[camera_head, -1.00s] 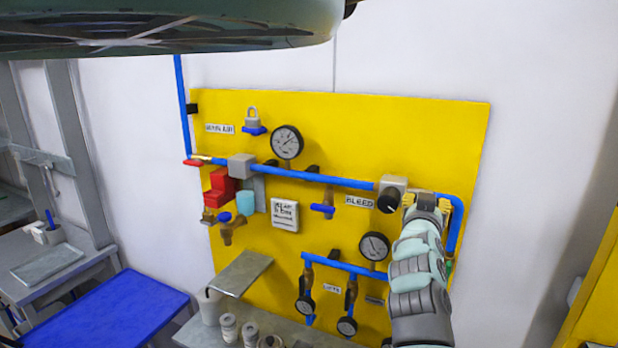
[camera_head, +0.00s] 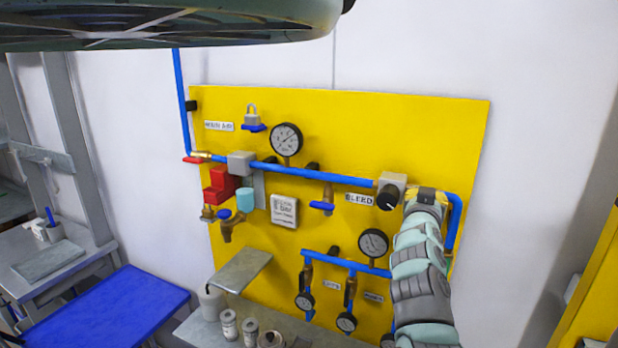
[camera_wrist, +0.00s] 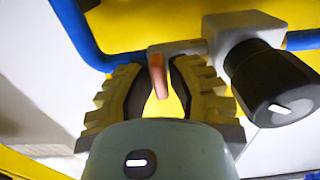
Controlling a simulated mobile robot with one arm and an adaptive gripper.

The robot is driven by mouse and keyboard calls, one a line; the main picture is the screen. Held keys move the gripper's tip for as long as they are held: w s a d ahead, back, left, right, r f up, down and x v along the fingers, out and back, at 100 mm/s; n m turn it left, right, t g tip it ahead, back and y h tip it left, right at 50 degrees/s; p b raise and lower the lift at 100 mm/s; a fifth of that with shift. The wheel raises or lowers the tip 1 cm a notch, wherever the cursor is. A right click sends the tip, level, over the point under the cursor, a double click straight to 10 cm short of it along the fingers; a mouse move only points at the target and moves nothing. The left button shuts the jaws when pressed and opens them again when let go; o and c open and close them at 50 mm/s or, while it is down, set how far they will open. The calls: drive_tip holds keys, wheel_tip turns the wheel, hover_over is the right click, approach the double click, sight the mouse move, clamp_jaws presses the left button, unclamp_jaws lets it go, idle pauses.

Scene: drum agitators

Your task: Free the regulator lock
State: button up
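The regulator is a grey block (camera_head: 392,184) on the blue pipe with a black knob (camera_head: 387,198) on its front. The knob has a white mark and shows large in the wrist view (camera_wrist: 270,82). A small reddish-brown tab (camera_wrist: 157,76), possibly the lock, juts out beside the regulator. My gripper (camera_head: 426,193) is at the pipe just right of the knob. In the wrist view my gripper (camera_wrist: 158,82) is open, its ridged fingers on either side of the tab with yellow showing between. The tab is hidden behind my gripper in the head view.
The right-hand blue pipe (camera_head: 456,215) bends down close to my gripper. A metal shelf (camera_head: 243,270) projects at the lower left.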

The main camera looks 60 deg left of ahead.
clamp_jaws()
drive_tip(key=shift+n, duration=0.3)
drive_tip(key=n, duration=0.2)
drive_tip(key=n+b, duration=0.1)
drive_tip(key=n, duration=0.1)
drive_tip(key=shift+s+a+f, duration=0.1)
drive_tip(key=shift+a+f, duration=0.05)
drive_tip(key=shift+f, duration=0.05)
drive_tip(key=n+b, duration=0.1)
drive_tip(key=n, duration=0.8)
drive_tip(key=shift+a, duration=0.1)
drive_tip(key=shift+n+p, duration=0.3)
drive_tip(key=shift+n, duration=1.9)
drive_tip(key=shift+f, duration=0.1)
drive_tip(key=o, duration=0.5)
unclamp_jaws()
